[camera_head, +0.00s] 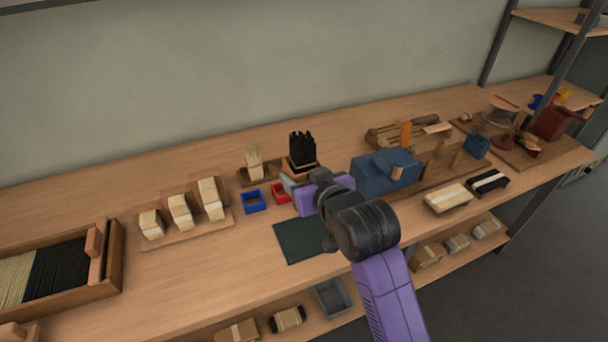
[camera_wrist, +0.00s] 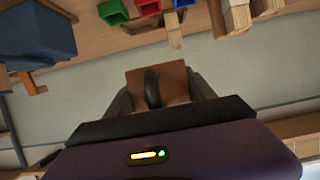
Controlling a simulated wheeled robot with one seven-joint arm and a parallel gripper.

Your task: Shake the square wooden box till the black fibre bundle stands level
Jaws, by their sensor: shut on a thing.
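The black fibre bundle (camera_head: 302,149) stands upright in the square wooden box (camera_head: 301,169), and its top edge looks uneven. My gripper (camera_head: 288,183) reaches the box from the front right and is shut on it, seemingly above the bench. In the wrist view the brown box (camera_wrist: 176,82) sits between my two grey fingers (camera_wrist: 160,98). A dark rounded shape lies against the box there; I cannot tell whether it is part of the bundle. My wrist hides part of the box's near side in the head view.
A blue vice (camera_head: 385,174) stands close right of my gripper. Blue (camera_head: 253,201) and red (camera_head: 280,193) bins lie left of it, with a dark green mat (camera_head: 300,241) in front.

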